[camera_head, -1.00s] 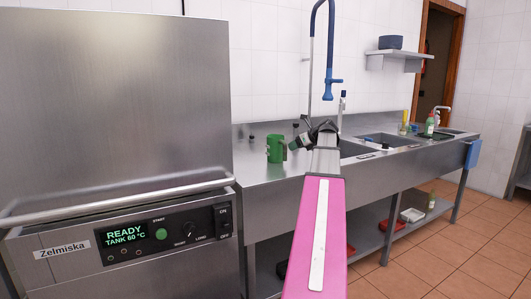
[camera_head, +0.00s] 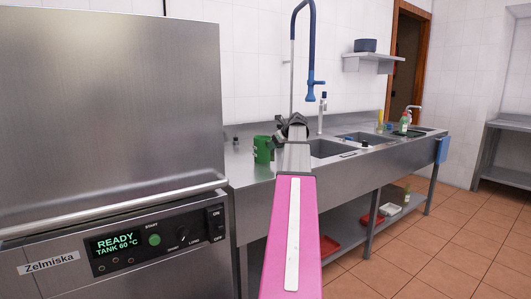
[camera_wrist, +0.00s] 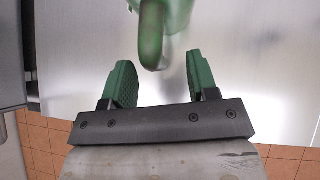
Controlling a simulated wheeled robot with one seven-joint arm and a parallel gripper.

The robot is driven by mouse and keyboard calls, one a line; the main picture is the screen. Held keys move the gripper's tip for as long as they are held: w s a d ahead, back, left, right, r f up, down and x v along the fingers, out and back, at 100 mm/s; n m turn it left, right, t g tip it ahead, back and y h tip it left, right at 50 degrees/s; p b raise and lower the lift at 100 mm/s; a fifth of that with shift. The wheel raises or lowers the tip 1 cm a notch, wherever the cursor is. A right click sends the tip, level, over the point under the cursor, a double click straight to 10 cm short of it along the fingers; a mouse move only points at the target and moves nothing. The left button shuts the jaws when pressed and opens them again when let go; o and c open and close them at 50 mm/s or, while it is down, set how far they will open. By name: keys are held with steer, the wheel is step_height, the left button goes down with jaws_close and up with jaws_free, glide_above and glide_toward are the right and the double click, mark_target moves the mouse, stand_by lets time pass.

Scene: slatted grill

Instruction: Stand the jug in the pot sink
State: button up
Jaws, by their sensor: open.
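The green jug (camera_head: 263,149) stands upright on the steel counter, left of the nearest sink basin. In the wrist view, its green handle (camera_wrist: 152,40) points toward my gripper (camera_wrist: 160,78). The gripper's two green fingers are open and apart, one on each side of the handle's near end, with nothing held between them. I cannot tell whether either finger touches it. In the head view my gripper (camera_head: 282,134) is just right of the jug, partly hidden by my arm. The nearest sink basin (camera_head: 330,149) is right of my arm, partly covered by it; a second basin (camera_head: 362,138) lies beyond.
A steel dishwasher (camera_head: 110,110) stands at the left. A blue spray tap (camera_head: 310,75) hangs over the counter. Bottles (camera_head: 404,123) stand near the far sink. A lower shelf (camera_head: 345,228) holds trays. Tiled floor is clear at the right.

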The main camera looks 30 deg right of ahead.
mark_target(265, 151)
steer(key=x, duration=0.4)
steer(key=shift+w+a+f, duration=0.1)
steer(key=shift+a+f, duration=0.2)
steer(key=shift+f, duration=0.05)
jaws_close()
